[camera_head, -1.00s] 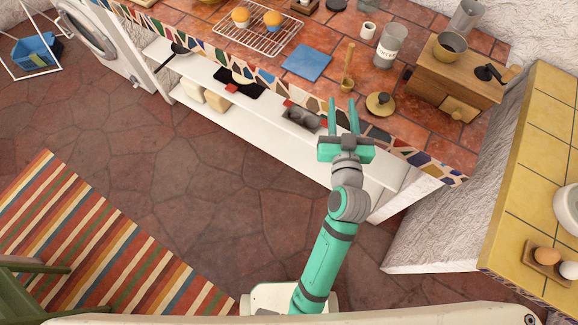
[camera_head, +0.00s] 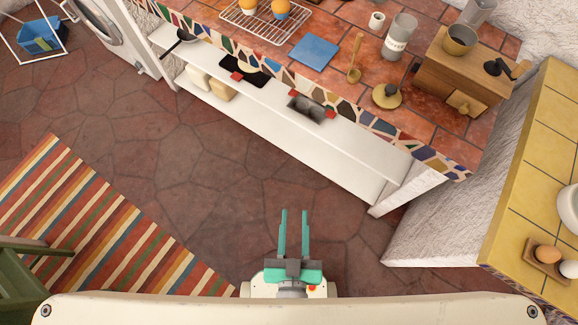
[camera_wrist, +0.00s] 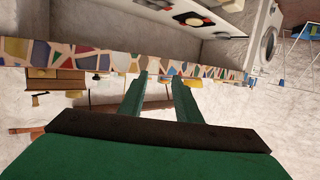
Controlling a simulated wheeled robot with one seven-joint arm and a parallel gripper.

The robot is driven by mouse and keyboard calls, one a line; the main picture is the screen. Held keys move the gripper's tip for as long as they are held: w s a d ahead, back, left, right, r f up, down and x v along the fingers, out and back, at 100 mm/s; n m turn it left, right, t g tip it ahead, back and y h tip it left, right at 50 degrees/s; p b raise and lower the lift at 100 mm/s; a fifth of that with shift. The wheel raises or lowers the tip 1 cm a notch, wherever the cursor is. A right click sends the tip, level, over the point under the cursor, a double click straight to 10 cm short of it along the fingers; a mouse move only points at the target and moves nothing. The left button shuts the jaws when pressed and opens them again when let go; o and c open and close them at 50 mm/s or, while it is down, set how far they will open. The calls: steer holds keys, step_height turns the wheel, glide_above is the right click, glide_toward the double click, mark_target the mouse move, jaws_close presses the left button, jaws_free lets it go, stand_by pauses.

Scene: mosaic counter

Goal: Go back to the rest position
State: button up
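My gripper (camera_head: 293,235) is near the bottom middle of the head view, drawn in close to my own body. Its two green fingers are parallel with a clear gap between them, and nothing is held. In the wrist view my gripper (camera_wrist: 160,92) shows the same two fingers apart and empty, facing the counter's mosaic edge (camera_wrist: 95,60). In the head view the fingers are over the stone floor (camera_head: 190,180), apart from the counter.
The tiled counter (camera_head: 350,20) holds a wire rack with muffins, a blue board (camera_head: 314,51), a canister (camera_head: 399,38) and a wooden grinder (camera_head: 462,75). A yellow-tiled counter (camera_head: 530,180) stands right. A striped rug (camera_head: 100,220) and green chair (camera_head: 25,270) are left.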

steer(key=s, duration=0.1)
steer(key=s+a, duration=0.1)
steer(key=shift+s+a+r+y, duration=0.15)
steer(key=shift+s+r+y, duration=0.15)
steer(key=shift+s+r, duration=0.1)
